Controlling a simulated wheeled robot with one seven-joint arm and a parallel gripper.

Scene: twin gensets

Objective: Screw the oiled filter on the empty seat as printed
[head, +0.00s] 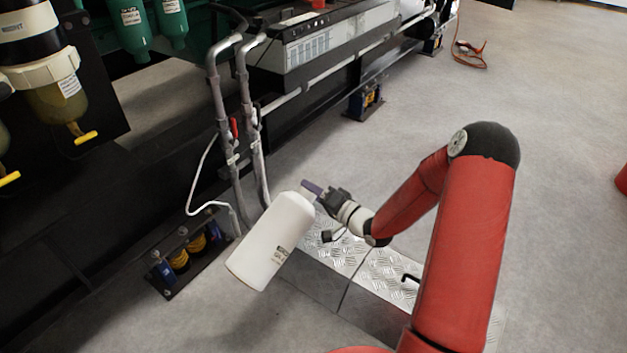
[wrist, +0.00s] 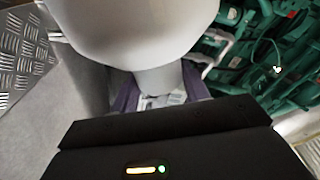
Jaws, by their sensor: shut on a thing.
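My gripper (head: 313,188) is shut on the narrow neck of a white bottle-like container (head: 272,240). The container is tilted, its wide end down and to the left, with a small printed label I cannot read fully. In the wrist view its white body (wrist: 135,30) fills the top, and its neck sits between the purple fingers of my gripper (wrist: 160,88). Two green canister filters (head: 125,25) with white labels hang side by side at the upper left in the head view. I cannot make out an empty seat; the tops of the filters are cut off.
Filter bowls with yellow drain taps (head: 86,137) are at the left. Grey upright pipes (head: 222,125) stand just behind the container. A checker-plate step (head: 375,283) lies below my gripper.

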